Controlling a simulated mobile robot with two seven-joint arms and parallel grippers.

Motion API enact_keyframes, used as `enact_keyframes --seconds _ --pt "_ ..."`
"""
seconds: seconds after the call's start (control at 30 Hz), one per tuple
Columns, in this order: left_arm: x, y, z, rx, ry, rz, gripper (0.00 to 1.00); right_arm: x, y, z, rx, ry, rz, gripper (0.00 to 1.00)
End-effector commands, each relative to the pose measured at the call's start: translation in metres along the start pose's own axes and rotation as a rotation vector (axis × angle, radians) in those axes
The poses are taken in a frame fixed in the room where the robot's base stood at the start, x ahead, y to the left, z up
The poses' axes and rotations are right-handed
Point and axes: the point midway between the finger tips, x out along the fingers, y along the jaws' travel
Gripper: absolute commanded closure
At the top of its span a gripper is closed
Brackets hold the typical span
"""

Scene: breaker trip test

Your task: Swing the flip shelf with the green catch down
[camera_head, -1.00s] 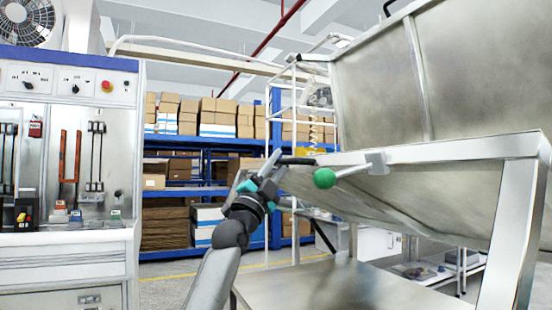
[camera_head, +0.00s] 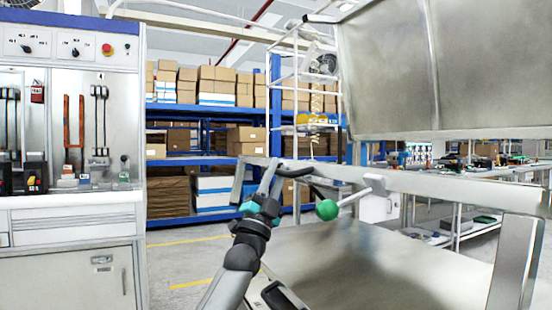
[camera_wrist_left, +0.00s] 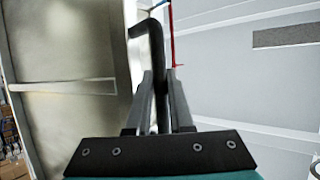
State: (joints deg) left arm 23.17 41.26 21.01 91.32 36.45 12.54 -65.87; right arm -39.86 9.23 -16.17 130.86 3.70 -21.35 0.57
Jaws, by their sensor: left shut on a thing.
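The flip shelf's front bar (camera_head: 450,188) runs across the right of the head view, its panel seen nearly edge-on. The green catch (camera_head: 327,209) is a ball on a short pale lever at the bar's left part. A black bent handle (camera_head: 298,172) stands out at the bar's left end. My left gripper (camera_head: 277,177) is shut on this handle, just left of the green catch and apart from it. In the left wrist view the handle (camera_wrist_left: 156,60) runs between the two fingers. My right gripper is not in view.
An upright metal panel (camera_head: 390,75) stands above the shelf bar, and a flat metal surface (camera_head: 350,265) lies below. An electrical cabinet (camera_head: 70,215) stands at the left. Blue racks (camera_head: 205,160) with boxes are behind. Open floor shows between cabinet and shelf.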

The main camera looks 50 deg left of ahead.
Motion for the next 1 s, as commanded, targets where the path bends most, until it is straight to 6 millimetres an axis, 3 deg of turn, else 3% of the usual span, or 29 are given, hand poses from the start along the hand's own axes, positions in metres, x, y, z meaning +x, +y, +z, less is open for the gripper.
enact_keyframes --seconds 0.6,1.0 --pt "-0.087 0.066 0.034 -0.005 0.006 0.004 1.00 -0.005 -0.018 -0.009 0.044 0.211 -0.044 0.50" --pt "-0.106 0.082 0.042 -0.003 0.004 0.007 1.00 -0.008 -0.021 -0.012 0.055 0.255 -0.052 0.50"
